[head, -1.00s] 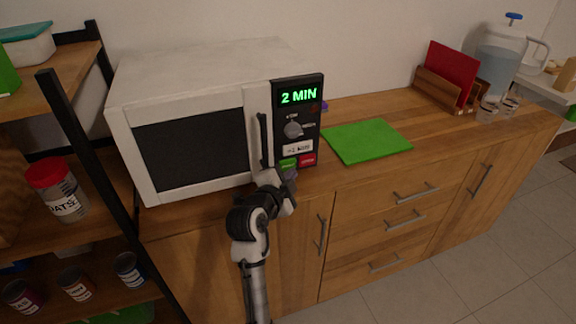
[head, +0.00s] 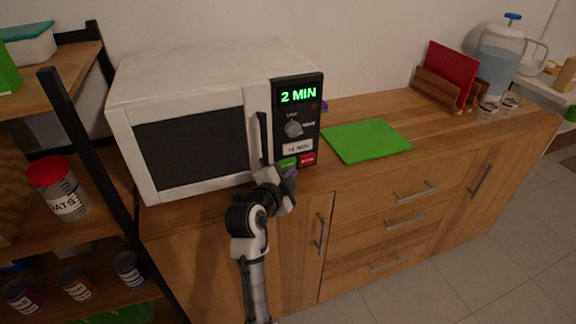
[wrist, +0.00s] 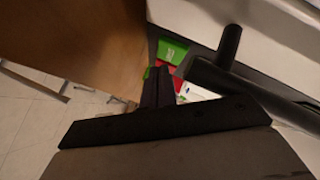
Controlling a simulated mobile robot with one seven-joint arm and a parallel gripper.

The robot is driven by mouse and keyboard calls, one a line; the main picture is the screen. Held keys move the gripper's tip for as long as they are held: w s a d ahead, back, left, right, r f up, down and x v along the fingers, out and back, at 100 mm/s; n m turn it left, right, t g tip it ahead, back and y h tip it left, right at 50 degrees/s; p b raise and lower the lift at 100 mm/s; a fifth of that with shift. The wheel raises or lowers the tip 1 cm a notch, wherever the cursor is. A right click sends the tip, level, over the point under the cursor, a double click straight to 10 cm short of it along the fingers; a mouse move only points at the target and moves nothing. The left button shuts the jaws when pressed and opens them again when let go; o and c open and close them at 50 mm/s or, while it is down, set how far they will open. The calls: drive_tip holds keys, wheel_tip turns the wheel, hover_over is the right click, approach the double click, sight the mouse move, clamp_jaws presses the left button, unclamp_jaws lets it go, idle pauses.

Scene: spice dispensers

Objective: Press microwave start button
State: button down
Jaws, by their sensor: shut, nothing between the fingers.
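The white microwave (head: 210,80) stands on the wooden counter with its door shut. Its black panel shows a green "2 MIN" display (head: 298,96) above a knob and a "+1 MIN" button (head: 297,148). At the panel's bottom are a green button (head: 287,163) and a red button (head: 307,159). My gripper (head: 290,174) is shut and empty, just below and in front of the green button. In the wrist view, the closed fingers (wrist: 158,82) point toward the panel's lower end, with the green button (wrist: 172,51) just beyond. I cannot tell whether they touch it.
The dark door handle (wrist: 228,50) runs close beside my fingers. A green board (head: 366,140) lies on the counter right of the microwave. A shelf with jars and cans stands at left, its black post (head: 100,170) near the microwave. A red book (head: 452,75) is farther right.

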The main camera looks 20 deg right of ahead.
drive_tip(key=shift+w+a+r+t, duration=0.3)
drive_tip(key=shift+w+a+r, duration=0.1)
drive_tip(key=shift+w+r, duration=0.35)
idle(1.0)
drive_tip(key=shift+s+f+b, duration=0.1)
drive_tip(key=shift+f+b, duration=0.05)
drive_tip(key=shift+b, duration=0.15)
drive_tip(key=shift+s+d+f, duration=0.35)
drive_tip(key=shift+s+f, duration=0.25)
drive_tip(key=shift+s, duration=0.25)
drive_tip(key=shift+s+d, duration=0.15)
drive_tip(key=shift+s, duration=1.35)
drive_tip(key=shift+s+f, duration=0.1)
drive_tip(key=shift+s, duration=0.05)
